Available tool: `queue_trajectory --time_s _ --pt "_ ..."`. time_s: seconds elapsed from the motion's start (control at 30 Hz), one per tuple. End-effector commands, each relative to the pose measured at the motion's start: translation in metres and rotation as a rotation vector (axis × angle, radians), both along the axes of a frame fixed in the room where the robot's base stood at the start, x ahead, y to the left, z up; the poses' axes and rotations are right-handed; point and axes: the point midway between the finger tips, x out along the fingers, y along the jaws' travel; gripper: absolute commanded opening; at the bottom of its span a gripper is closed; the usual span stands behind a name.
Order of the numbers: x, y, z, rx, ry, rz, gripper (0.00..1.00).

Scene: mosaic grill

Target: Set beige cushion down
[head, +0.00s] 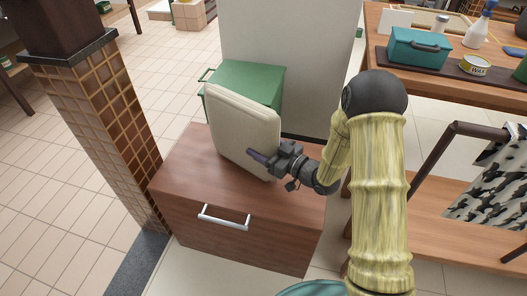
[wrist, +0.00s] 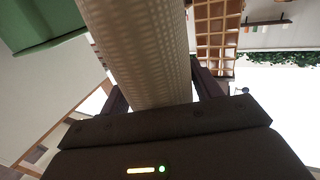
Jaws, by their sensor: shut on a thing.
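The beige cushion (head: 242,130) is square and stands nearly upright, slightly tilted, over the top of the brown wooden cabinet (head: 185,180). My gripper (head: 262,158) is shut on the cushion near its lower right side. In the wrist view the cushion (wrist: 150,50) fills the space between the two dark fingers (wrist: 160,95). The cushion's lower edge is close to the cabinet top; I cannot tell whether it touches.
A green box (head: 245,82) stands behind the cushion, in front of a pale panel (head: 290,50). A tiled pillar (head: 105,120) is at the left. A wooden table (head: 480,95) with a teal toolbox (head: 418,48) is at the right. The cabinet top's front is bare.

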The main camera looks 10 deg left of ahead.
Motion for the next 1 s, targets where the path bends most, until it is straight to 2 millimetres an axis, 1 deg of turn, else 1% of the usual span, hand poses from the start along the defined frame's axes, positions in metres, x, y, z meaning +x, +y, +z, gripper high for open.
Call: queue_trajectory --time_s 0.03,0.07,0.33,0.47,0.5,0.57,0.6,0.93,1.0 --pt "0.0 0.0002 -0.0099 0.001 0.0 0.0 0.34" --pt "0.0 0.0001 -0.0116 0.001 -0.001 0.0 0.34" --pt "0.0002 -0.0001 -0.011 0.001 -0.002 0.0 0.34" --pt "0.0002 -0.0001 -0.0147 0.002 -0.001 0.0 0.34" --pt "0.0 -0.0001 -0.0139 0.0 0.0 0.0 0.71" --pt "0.0 -0.0001 -0.0138 0.0 0.0 0.0 0.83" --pt "0.0 -0.0002 -0.0138 0.0 0.0 0.0 0.85" --pt "0.0 -0.0002 -0.0107 0.0 0.0 0.0 0.85" --pt "-0.0018 -0.0045 -0.0111 -0.001 0.002 -0.002 0.85"
